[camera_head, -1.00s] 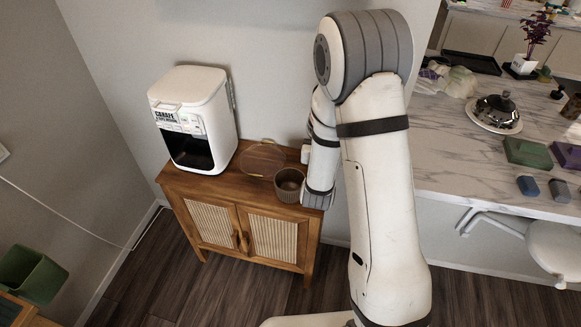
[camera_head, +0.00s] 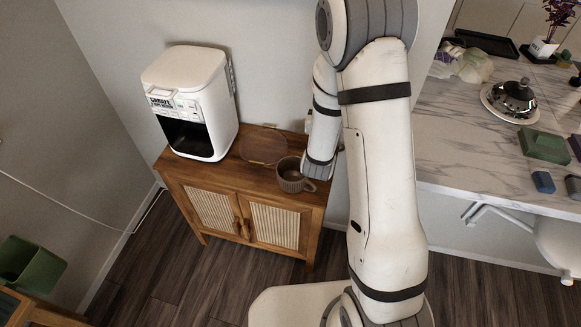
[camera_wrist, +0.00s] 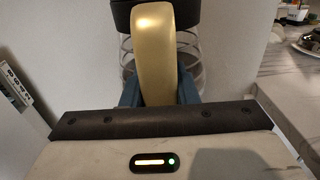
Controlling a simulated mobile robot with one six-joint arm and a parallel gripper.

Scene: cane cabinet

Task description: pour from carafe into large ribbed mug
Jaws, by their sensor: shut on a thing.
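In the wrist view, my gripper (camera_wrist: 160,90) is shut on the gold handle of a clear carafe (camera_wrist: 190,68). The carafe has a dark band at its top, and the wide handle hides much of its body. In the head view, my arm hides the gripper's fingers, and I cannot make out the held carafe. The ribbed mug (camera_head: 289,177), grey-brown with a handle at its right, stands upright on the cabinet's front right, just left of my wrist. What it holds is too small to tell.
The wooden cabinet (camera_head: 211,173) with cane doors bears a white coffee machine (camera_head: 190,95) at left. A see-through round thing with a tan rim (camera_head: 263,143) shows between machine and mug. A wall stands behind. A marble counter (camera_head: 450,150) with several objects is at right.

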